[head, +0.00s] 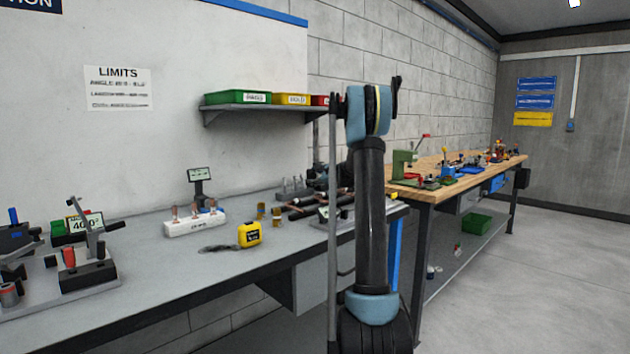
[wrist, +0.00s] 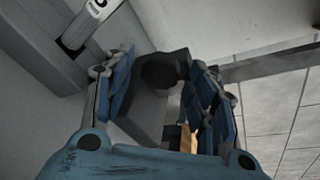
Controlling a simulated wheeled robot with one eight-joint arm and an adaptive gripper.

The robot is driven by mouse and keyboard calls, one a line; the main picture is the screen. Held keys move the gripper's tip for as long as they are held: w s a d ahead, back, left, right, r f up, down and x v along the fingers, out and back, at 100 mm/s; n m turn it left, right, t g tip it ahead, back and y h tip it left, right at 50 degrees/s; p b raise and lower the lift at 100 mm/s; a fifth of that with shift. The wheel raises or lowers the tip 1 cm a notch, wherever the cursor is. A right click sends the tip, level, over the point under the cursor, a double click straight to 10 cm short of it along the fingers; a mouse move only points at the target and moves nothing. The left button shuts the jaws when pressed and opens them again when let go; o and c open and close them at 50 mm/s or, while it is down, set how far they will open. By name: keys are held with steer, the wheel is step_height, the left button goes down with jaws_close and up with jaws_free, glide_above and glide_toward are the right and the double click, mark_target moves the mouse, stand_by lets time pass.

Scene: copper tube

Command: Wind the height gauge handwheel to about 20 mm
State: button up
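In the wrist view my gripper (wrist: 160,72) has its two blue-padded fingers spread apart. A dark round knob-like part (wrist: 160,74) on a dark grey block shows between the fingers, and neither finger clearly touches it. I cannot tell for sure that this is the height gauge handwheel. A pale strip with a dark mark (wrist: 92,20) shows at the upper left of the wrist view, too cropped to read. In the head view my upright arm hides part of the bench, and I cannot make out the gripper or a height gauge scale there.
The grey bench (head: 150,268) holds a yellow tape measure (head: 249,235), a white block with copper pieces (head: 195,222), a small display on a stand (head: 199,178) and a clamp fixture (head: 85,265). A shelf with bins (head: 238,97) hangs above. A wooden bench (head: 455,165) stands right.

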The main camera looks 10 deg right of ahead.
steer(key=c, duration=0.8)
steer(key=shift+a+n, duration=0.1)
steer(key=shift+n, duration=0.2)
steer(key=n, duration=0.1)
steer(key=n+t, duration=0.1)
steer(key=n, duration=0.1)
steer(key=shift+s+a+f+n+t+h, duration=0.15)
steer(key=shift+n+t+h, duration=0.15)
steer(key=shift+h, duration=0.1)
steer(key=n+t, duration=0.1)
steer(key=n, duration=0.2)
steer(key=shift+h, duration=0.3)
steer(key=shift+n, duration=0.4)
steer(key=o, duration=1.1)
steer(key=shift+f, duration=0.15)
steer(key=shift+c, duration=0.2)
